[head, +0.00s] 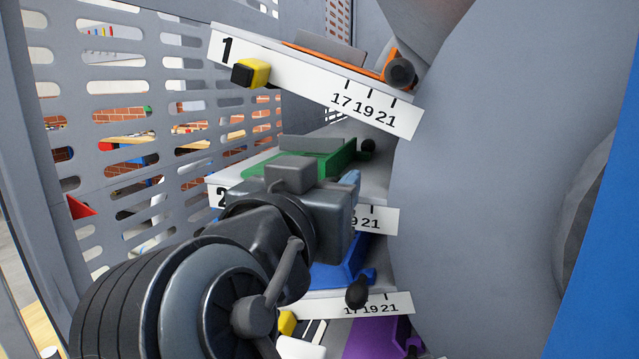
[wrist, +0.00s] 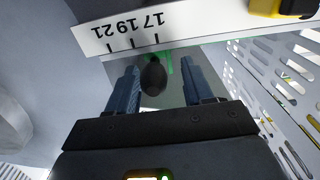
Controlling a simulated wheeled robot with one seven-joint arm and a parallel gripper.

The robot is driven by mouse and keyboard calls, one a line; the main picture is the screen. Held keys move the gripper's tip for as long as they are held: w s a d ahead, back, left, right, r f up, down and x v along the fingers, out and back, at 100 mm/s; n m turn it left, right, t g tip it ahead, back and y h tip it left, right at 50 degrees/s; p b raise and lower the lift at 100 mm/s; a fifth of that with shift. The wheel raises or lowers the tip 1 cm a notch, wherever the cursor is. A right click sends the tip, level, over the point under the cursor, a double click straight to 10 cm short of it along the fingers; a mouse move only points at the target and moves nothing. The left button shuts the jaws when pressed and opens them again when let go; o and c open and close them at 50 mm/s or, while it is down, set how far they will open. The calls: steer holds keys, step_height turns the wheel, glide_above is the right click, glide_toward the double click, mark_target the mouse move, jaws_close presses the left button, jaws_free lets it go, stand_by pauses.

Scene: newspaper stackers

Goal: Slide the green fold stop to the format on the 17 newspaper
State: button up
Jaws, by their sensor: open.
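The green fold stop (head: 310,160) sits on the second stacker, partly hidden behind my gripper in the head view. Its black knob (head: 368,146) sticks out at the right end. In the wrist view, which is upside down, the knob (wrist: 153,77) lies between my two open fingers, closer to the left one, with a gap on both sides. The second stacker's white scale plate (head: 382,220) reads 17, 19, 21; the 17 is hidden in the head view. The whole scale (wrist: 130,28) shows inverted in the wrist view. My gripper (wrist: 160,84) is open. I cannot tell exactly which mark the stop is at.
Above is stacker 1 with an orange stop (head: 345,62) and a yellow block (head: 250,73) on its plate. Below are a blue stop (head: 340,265) and a purple stop (head: 378,337). A perforated grey panel (head: 125,120) stands left, a large grey surface (head: 490,170) right.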

steer(key=v, duration=0.7)
steer(key=shift+s+a+b, duration=0.15)
steer(key=shift+s+b, duration=0.15)
steer(key=shift+b, duration=0.15)
